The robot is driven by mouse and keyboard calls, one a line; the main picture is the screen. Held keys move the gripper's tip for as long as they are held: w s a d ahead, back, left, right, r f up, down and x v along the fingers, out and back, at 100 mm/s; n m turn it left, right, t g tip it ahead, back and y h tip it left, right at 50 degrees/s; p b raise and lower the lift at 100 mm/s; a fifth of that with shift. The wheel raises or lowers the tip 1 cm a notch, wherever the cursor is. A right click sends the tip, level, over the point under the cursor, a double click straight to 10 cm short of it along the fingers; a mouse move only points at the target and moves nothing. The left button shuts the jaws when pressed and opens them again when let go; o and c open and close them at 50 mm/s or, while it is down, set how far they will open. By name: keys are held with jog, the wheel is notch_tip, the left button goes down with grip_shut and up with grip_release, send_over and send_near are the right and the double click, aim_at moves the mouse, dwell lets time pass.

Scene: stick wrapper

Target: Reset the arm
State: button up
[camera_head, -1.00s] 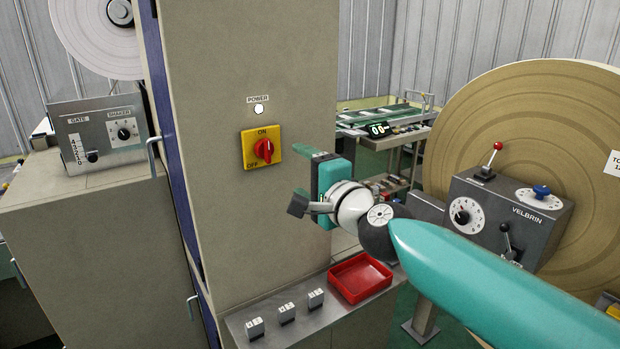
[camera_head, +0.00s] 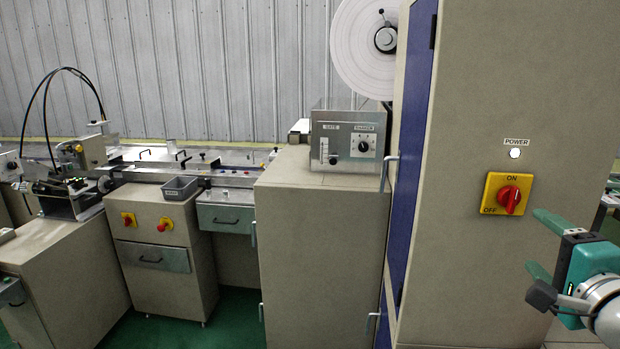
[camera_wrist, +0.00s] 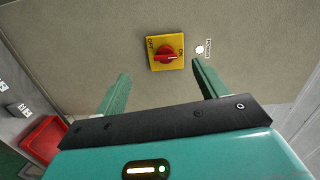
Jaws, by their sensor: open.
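My gripper (camera_head: 545,245) is at the right edge of the head view, in front of the beige cabinet. Its two green fingers are apart with nothing between them. In the wrist view my gripper (camera_wrist: 158,85) shows open, with the cabinet face beyond the fingertips. The red rotary power switch on its yellow plate (camera_head: 507,194) is on the cabinet, left of and above my gripper. The switch also shows in the wrist view (camera_wrist: 166,52), ahead of the gap between the fingers and apart from them. A white power lamp (camera_head: 515,153) sits above the switch.
A red tray (camera_wrist: 45,138) lies at lower left in the wrist view. A control box with a dial (camera_head: 347,142) stands on a lower cabinet (camera_head: 318,240). A conveyor line with a grey bin (camera_head: 180,188) is farther left. Green floor (camera_head: 165,332) is open in front.

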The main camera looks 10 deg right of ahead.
jog(key=w+a+f+n+g+y, duration=0.1)
jog(key=a+f+n+y, duration=0.15)
jog(key=a, duration=0.25)
jog(key=w+a+f+n+g+y, duration=0.1)
jog(key=a+f+n+g, duration=0.1)
jog(key=a+n, duration=0.25)
jog(key=a+f+n+g+y, duration=0.1)
jog(key=a+f+n, duration=0.15)
jog(key=a, duration=0.35)
jog(key=s+a+f+n+g, duration=0.5)
jog(key=a+f+n+g, duration=0.2)
jog(key=a+f+n, duration=0.2)
notch_tip(320, 180, down, 3)
jog(key=shift+s+r+n+g+h, duration=0.1)
jog(key=shift+s+n+g+h, duration=0.1)
jog(key=shift+n+g+h, duration=0.2)
